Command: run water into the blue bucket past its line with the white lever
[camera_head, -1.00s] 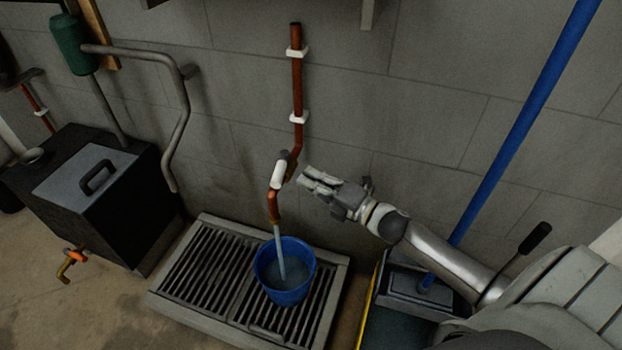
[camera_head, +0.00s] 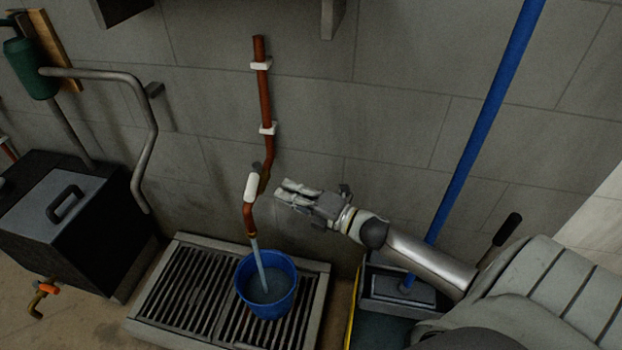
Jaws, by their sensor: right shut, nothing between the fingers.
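The blue bucket (camera_head: 282,303) stands upright on the slatted floor grate under the copper tap. A stream of water (camera_head: 260,265) runs from the spout into it, and water shows inside. I cannot make out its line. The white lever (camera_head: 251,187) is on the copper pipe (camera_head: 265,95) above the spout. My right gripper (camera_head: 283,195) is shut and empty, just right of the lever and apart from it. My left gripper is not in view.
The grate (camera_head: 185,290) has a raised pale frame. A black box (camera_head: 75,220) with a handled lid and an orange-handled tap (camera_head: 44,290) stands at left. A blue pole (camera_head: 480,135) rises from a grey mop bucket (camera_head: 385,287) at right, behind my right arm.

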